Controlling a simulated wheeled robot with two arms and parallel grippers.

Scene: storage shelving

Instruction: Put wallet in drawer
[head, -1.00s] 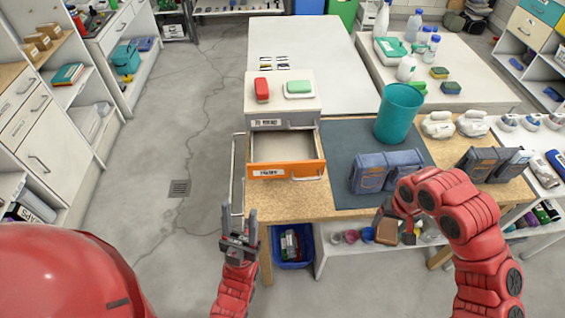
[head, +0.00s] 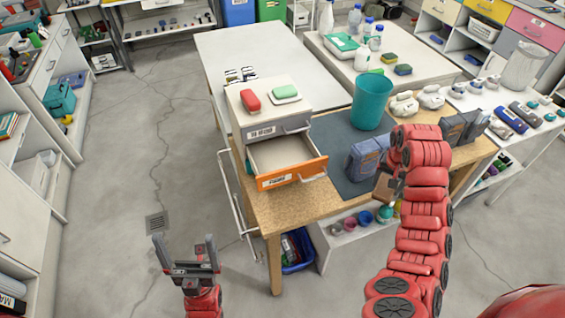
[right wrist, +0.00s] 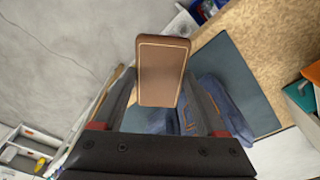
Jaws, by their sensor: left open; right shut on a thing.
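The brown wallet (right wrist: 161,72) is held between the fingers of my right gripper (right wrist: 163,105) in the right wrist view. In the head view the wallet (head: 384,188) shows at the end of my right arm, in front of the table's front edge, partly hidden by the gripper. The orange-fronted drawer (head: 292,173) is pulled open from the small white cabinet (head: 270,115) on the wooden table. Its visible interior looks empty. The drawer is to the left of the wallet. My left gripper (head: 185,256) is open and empty over the floor, left of the table.
A blue denim bag (head: 368,155) stands on the dark mat (head: 335,140), right of the drawer. A teal bin (head: 371,103) stands behind it. A red item (head: 250,101) and a green soap dish (head: 285,94) are on the cabinet. The floor on the left is clear.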

